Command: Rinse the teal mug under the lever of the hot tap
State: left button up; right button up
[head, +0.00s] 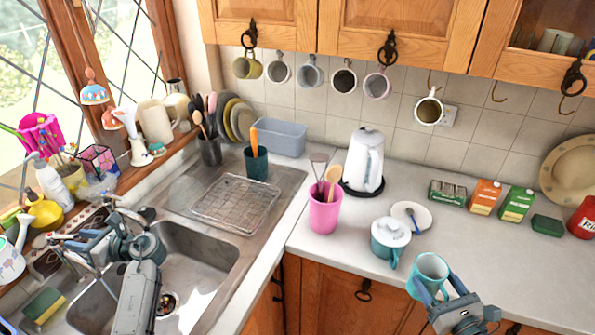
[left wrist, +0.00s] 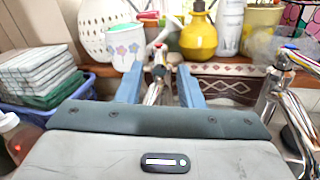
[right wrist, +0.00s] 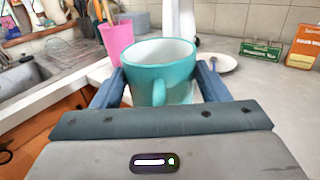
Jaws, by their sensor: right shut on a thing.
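The teal mug (head: 431,266) is upright in my right gripper (head: 437,288), over the front of the worktop and right of the sink. In the right wrist view the mug (right wrist: 160,68) sits between both fingers, its handle towards me. My left gripper (head: 72,243) is over the back left of the sink. In the left wrist view its fingers are apart, with a chrome tap (left wrist: 158,78) between them; clear gaps show beside it. A second chrome tap part (left wrist: 285,95) stands to the right. No running water is visible.
The sink (head: 195,262) has a drying rack (head: 236,204) behind it. Mugs hang above. The sill is crowded.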

aim_at(69, 237)
pick_arm(q)
jog(key=shift+p+x, duration=0.55)
jog(key=shift+x, duration=1.4)
jog(key=shift+a, duration=0.1)
jog(key=shift+c, duration=0.2)
grip_shut()
